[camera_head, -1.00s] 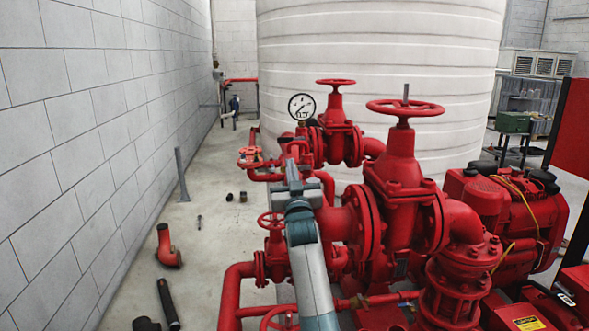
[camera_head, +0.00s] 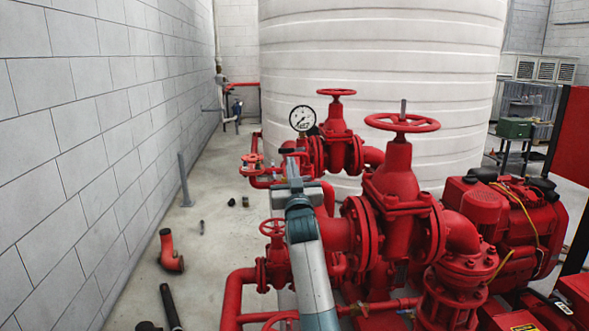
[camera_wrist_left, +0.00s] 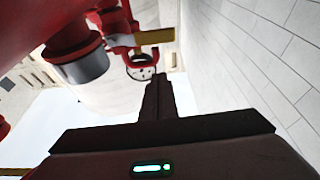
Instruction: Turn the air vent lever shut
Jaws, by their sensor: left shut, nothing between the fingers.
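A yellow lever (camera_wrist_left: 157,37), likely the air vent lever, shows in the left wrist view beside a pale metal fitting (camera_wrist_left: 120,40) on the red pipework. In the head view my left gripper (camera_head: 291,168) is over the pipes, just below the pressure gauge (camera_head: 302,118). The yellow lever cannot be made out there. My right gripper is not in view.
A large red gate valve (camera_head: 400,180) stands close to the right of my left arm. Another valve with a handwheel (camera_head: 335,93) stands behind. A white tank (camera_head: 380,50) fills the back. A loose red elbow (camera_head: 170,252) lies on the floor near the wall.

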